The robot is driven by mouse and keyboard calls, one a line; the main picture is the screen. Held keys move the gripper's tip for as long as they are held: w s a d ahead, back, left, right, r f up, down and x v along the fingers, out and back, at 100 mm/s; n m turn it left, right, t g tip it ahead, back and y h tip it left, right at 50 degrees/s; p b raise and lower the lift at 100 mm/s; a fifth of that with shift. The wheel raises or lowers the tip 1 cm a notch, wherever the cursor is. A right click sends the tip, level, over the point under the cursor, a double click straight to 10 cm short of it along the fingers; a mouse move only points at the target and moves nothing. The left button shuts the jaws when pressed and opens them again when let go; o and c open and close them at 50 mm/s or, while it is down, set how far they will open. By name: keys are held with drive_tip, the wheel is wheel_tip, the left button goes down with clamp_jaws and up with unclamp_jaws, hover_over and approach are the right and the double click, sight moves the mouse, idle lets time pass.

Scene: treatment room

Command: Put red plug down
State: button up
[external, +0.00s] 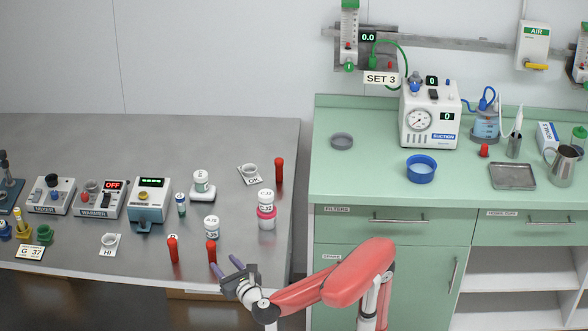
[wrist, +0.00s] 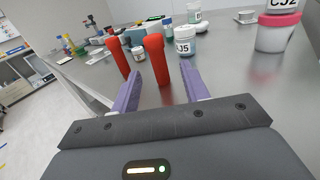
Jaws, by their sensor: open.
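Two red plugs stand upright near the front edge of the grey table, a left one (external: 173,250) and a right one (external: 211,252). In the wrist view the left plug (wrist: 119,57) is outside my left finger, and the right plug (wrist: 155,58) shows in the gap between my fingers. My gripper (external: 227,266) is open, with purple fingers at the table's front edge, close to the right plug. Neither finger visibly grips it; the exact distance is unclear. Another red plug (external: 279,170) stands farther back on the table. A small red one (external: 484,150) is on the green counter.
A white jar (external: 211,227) stands just behind the right plug. A pink-lidded tub (external: 266,218) with a jar on top is to its right. A HI card with a cup (external: 109,243) lies left. Bare table (external: 150,275) lies along the front.

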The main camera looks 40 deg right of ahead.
sight(213, 255)
drive_tip(key=w, duration=0.7)
drive_tip(key=shift+w+d+p, duration=0.25)
drive_tip(key=shift+w+p, duration=0.05)
clamp_jaws()
